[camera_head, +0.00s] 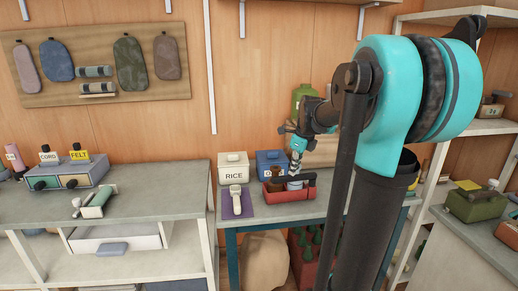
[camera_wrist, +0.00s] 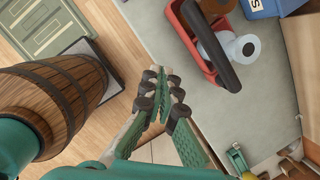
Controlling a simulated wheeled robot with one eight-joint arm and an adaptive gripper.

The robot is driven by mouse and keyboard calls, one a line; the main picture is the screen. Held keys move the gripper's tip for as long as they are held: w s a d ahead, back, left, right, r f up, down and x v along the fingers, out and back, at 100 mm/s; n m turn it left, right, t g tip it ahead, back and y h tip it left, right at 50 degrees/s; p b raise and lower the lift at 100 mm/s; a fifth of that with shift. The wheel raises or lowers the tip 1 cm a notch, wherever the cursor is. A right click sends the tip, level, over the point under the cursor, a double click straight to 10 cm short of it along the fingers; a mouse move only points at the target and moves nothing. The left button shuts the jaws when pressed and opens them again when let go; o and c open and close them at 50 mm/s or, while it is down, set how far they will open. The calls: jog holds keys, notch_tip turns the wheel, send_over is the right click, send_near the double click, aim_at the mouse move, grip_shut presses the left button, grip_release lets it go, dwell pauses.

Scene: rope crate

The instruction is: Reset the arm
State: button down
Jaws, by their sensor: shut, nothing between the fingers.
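My gripper (camera_head: 296,168) is shut and empty. Its fingertips meet in the wrist view (camera_wrist: 165,82), in front of the grey bench top. In the head view it hangs from my raised arm, close to the red crate (camera_head: 290,196); the height between them is hard to judge. The red crate also shows at the top right of the wrist view (camera_wrist: 184,38), to one side of the fingers and apart from them there. It has a dark handle and holds a brown roll (camera_wrist: 212,44) and a pale roll (camera_wrist: 244,46).
A white RICE box (camera_head: 233,169) and blue box (camera_head: 270,161) stand behind the crate. A wooden barrel (camera_wrist: 60,95) stands left of the bench. The left bench (camera_head: 150,205) carries labelled bins. Shelves line the right.

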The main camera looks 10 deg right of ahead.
jog(key=s+a+f+n+t, duration=0.1)
jog(key=s+f+n, duration=0.8)
jog(key=s+n, duration=0.2)
jog(key=s+a+f+n+h, duration=0.1)
jog(key=s+f+n, duration=0.7)
jog(key=s+n, duration=0.3)
jog(key=n, duration=0.4)
jog(key=shift+s+a+f+n+t, duration=0.25)
jog(key=shift+a+f+n+t, duration=0.05)
jog(key=shift+a+f+t, duration=0.1)
dwell(0.3)
